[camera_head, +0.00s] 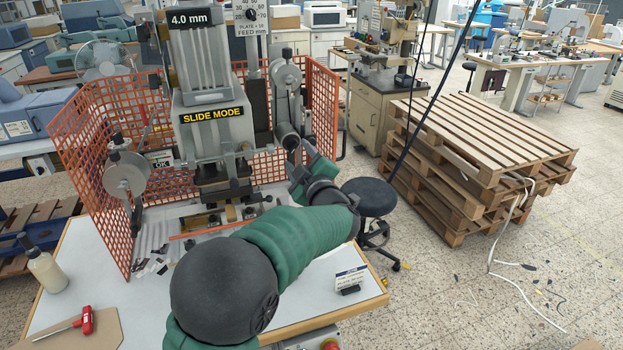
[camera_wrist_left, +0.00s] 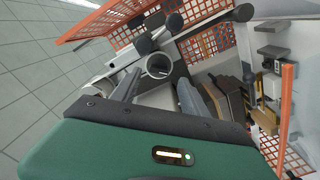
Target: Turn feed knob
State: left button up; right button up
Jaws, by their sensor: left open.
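The feed knob (camera_head: 250,14) is a small black pointer knob on a white numbered dial marked "FEED mm", at the top of the grey stamping press (camera_head: 207,110). My left gripper (camera_head: 294,148) is below and to the right of the knob, beside the press's right-hand reel and roller column (camera_head: 287,100). Its fingers are partly hidden by my wrist. In the left wrist view the gripper (camera_wrist_left: 157,85) is open, with its fingers apart in front of a round grey part (camera_wrist_left: 158,66). I cannot tell whether they touch it. My right gripper is not in view.
An orange mesh guard (camera_head: 85,180) surrounds the press on several sides. The white table (camera_head: 60,285) holds a bottle (camera_head: 41,265), a red-handled tool (camera_head: 86,320) and a small sign (camera_head: 350,279). A black stool (camera_head: 369,196) and stacked pallets (camera_head: 487,135) stand to the right.

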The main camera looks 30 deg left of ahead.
pick_arm(q)
jog(key=b+v, duration=0.1)
jog(key=v, duration=1.2)
jog(key=shift+s+d+b, duration=0.25)
jog(key=shift+b, duration=0.15)
